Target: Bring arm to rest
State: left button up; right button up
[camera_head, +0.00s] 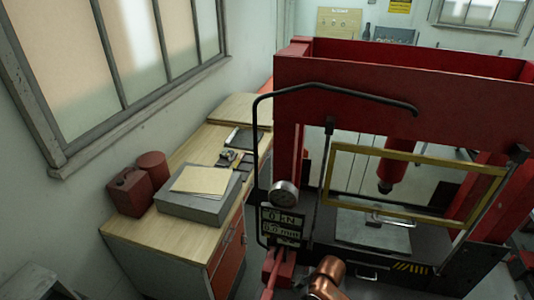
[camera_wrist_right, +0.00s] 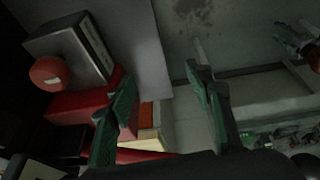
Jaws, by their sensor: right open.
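My right gripper (camera_wrist_right: 160,76) shows in the right wrist view as two green fingers spread well apart. It is open, with nothing between the fingers. Beyond the fingers is a dim grey surface. No gate valve can be clearly made out.
A red press frame (camera_head: 400,75) with a yellow-edged guard (camera_head: 415,156) and a dial gauge (camera_head: 284,195) fills the right. A wooden workbench (camera_head: 150,240) on the left carries a grey box (camera_head: 197,205) and a red can (camera_head: 129,191). A red round knob (camera_wrist_right: 48,73) shows in the wrist view.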

jog(key=s+d+f+m+t+h, duration=0.1)
jog(key=s+d+f+m+h, duration=0.1)
jog(key=s+d+m, duration=0.85)
jog(key=s+d+f+m+t+h, duration=0.1)
jog(key=s+d+f+m+h, duration=0.3)
jog(key=s+d, duration=1)
notch_tip(320, 180, down, 36)
jog(key=g+y+b, duration=0.1)
jog(key=y+b, duration=0.1)
jog(key=b, duration=0.8)
jog(key=s+f+b, duration=0.3)
jog(key=s+f, duration=0.3)
jog(key=f, duration=0.4)
jog(key=s+f+g+b, duration=0.1)
jog(key=s+f+b, duration=0.2)
jog(key=s+f, duration=0.4)
jog(key=s+f+b, duration=0.3)
jog(key=s+f, duration=0.4)
jog(key=f, duration=0.5)
jog(key=shift+a+f+g+b, duration=0.3)
jog(key=shift+a+b, duration=0.05)
jog(key=shift+a, duration=0.05)
